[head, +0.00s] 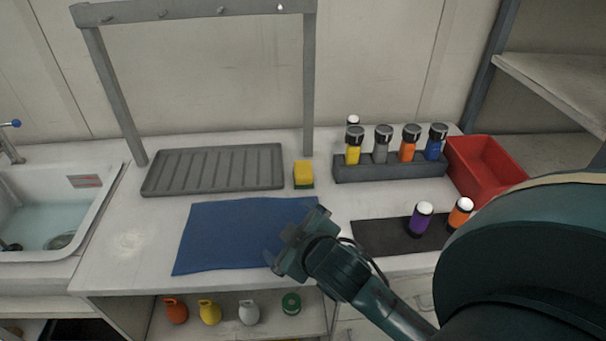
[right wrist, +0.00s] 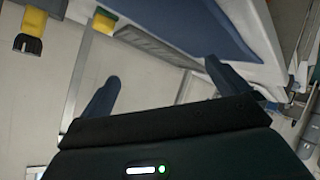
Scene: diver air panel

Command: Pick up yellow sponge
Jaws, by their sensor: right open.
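The yellow sponge (head: 304,172) has a green underside and sits on the white counter, between the ribbed grey tray and the grey holder. It also shows at the top of the right wrist view (right wrist: 104,21). My right gripper (head: 291,238) is over the right part of the blue mat, nearer the front than the sponge and apart from it. In the right wrist view its two fingers (right wrist: 163,86) are spread with nothing between them. My left gripper is not in view.
A blue mat (head: 222,236) lies in front of the ribbed tray (head: 213,170). A grey holder (head: 389,169) with several bottles and a red bin (head: 495,168) stand right. A purple-bodied bottle (head: 421,218) stands on a dark mat (head: 377,238). A frame post (head: 309,90) rises behind the sponge.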

